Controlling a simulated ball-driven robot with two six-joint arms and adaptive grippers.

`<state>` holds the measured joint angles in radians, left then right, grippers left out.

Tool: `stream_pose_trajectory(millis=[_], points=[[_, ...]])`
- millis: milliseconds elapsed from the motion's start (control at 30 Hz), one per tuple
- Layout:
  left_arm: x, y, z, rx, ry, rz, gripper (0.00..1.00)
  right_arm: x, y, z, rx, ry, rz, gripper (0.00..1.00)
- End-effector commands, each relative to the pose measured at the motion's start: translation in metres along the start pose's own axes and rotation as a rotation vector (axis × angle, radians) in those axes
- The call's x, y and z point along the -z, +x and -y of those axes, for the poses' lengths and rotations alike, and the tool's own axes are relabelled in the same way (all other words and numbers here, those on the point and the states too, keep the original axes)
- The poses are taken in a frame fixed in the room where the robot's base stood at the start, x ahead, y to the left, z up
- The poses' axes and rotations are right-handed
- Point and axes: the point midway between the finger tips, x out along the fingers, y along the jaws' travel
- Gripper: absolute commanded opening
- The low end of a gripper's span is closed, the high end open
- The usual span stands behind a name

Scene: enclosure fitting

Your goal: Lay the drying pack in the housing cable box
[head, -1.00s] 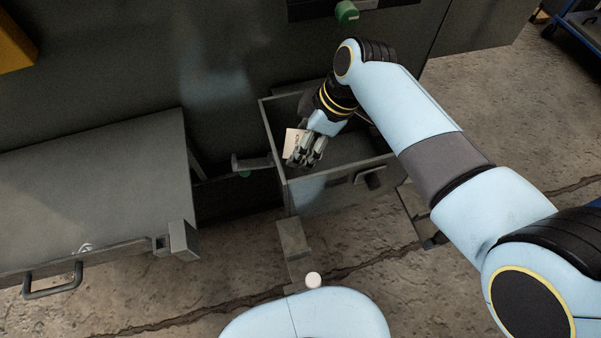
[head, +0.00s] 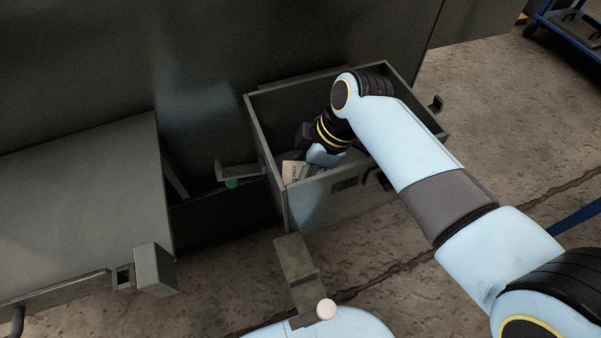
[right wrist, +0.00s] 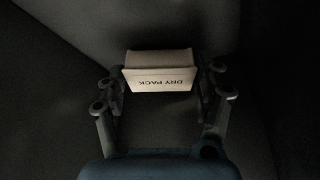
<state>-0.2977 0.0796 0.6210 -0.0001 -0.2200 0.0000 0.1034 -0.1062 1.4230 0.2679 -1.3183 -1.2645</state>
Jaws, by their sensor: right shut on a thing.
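The drying pack (head: 291,171) is a small pale packet. Its printing reads "DRY PACK" in the right wrist view (right wrist: 160,80), where it shows upside down. My right gripper (head: 310,172) is shut on the pack, with a finger on each side of it. Gripper and pack are down inside the open grey cable box (head: 345,188), near its front left corner. The box's front wall hides the lower part of the fingers in the head view. In the right wrist view the pack is in front of dark box surfaces; I cannot tell whether it touches the floor. My left gripper is not in view.
A grey lid or door panel (head: 75,200) stands open at the left. A small bracket (head: 240,170) juts out left of the box, and a latch (head: 437,104) is at its right. A blue cart (head: 575,35) stands at the far right.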

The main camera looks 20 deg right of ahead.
Motion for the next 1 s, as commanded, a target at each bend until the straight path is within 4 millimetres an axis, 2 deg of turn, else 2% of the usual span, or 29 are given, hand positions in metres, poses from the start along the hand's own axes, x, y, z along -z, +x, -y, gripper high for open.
stream_pose_trajectory(millis=[567, 600, 767, 1000], points=[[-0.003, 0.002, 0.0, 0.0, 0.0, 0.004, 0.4, -0.004, 0.011, 0.0, 0.0, 0.001, 0.0, 0.32], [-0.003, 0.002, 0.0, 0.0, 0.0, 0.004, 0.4, -0.004, 0.01, 0.0, 0.0, 0.001, 0.0, 0.7], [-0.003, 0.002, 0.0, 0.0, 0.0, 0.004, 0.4, -0.004, 0.01, 0.0, -0.001, 0.001, 0.0, 0.91], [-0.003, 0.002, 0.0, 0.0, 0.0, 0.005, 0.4, -0.004, 0.01, 0.0, -0.001, 0.001, 0.0, 0.93]])
